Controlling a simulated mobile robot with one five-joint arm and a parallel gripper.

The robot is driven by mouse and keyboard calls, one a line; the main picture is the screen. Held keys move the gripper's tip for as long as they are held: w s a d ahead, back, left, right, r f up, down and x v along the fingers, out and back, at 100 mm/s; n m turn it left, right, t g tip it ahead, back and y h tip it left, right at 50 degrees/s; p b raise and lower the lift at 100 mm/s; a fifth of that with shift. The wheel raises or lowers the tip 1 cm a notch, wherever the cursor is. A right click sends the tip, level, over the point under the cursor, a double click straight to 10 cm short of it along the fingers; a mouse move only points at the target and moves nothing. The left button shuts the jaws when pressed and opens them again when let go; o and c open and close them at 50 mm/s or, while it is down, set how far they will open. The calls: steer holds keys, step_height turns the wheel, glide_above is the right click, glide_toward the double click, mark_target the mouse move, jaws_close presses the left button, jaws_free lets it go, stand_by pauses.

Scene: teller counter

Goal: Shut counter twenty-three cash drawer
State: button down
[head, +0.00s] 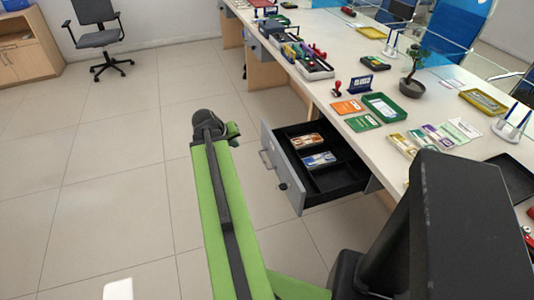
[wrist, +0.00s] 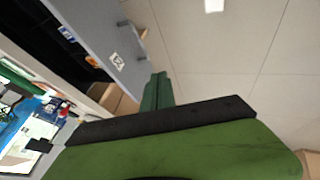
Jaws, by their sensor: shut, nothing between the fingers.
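The cash drawer (head: 283,178) stands pulled out from the counter, with its grey front facing left and its black tray showing. Two bundles of notes, one orange (head: 307,143) and one blue (head: 319,159), lie in its compartments. In the wrist view the grey drawer front (wrist: 92,38) shows at upper left with a small white label (wrist: 117,61), whose number I cannot read surely. My gripper (wrist: 157,88) is shut and empty, close to the drawer front's edge; whether it touches is unclear. In the head view my arm reaches out on the floor side, left of the drawer.
The white counter top (head: 335,88) carries stamps, cards, a green tray (head: 385,107) and a small potted plant (head: 412,80). Another grey drawer unit (head: 258,48) is farther along. The tiled floor (head: 110,190) left of the drawer is clear; an office chair (head: 97,35) stands far back.

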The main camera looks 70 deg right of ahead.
steer(key=s+d, duration=0.4)
steer(key=s, duration=0.1)
steer(key=b, duration=0.8)
glide_toward(271, 147)
steer(key=shift+m+g, duration=0.3)
steer(key=shift+m, duration=0.1)
steer(key=f, duration=0.1)
steer(key=w+d+f, duration=0.1)
steer(key=f, duration=0.1)
steer(key=d+f, duration=0.1)
steer(key=shift+w+f, duration=0.15)
steer(key=shift+f, duration=0.15)
steer(key=shift+s+d, duration=0.45)
steer(key=shift+s, duration=0.1)
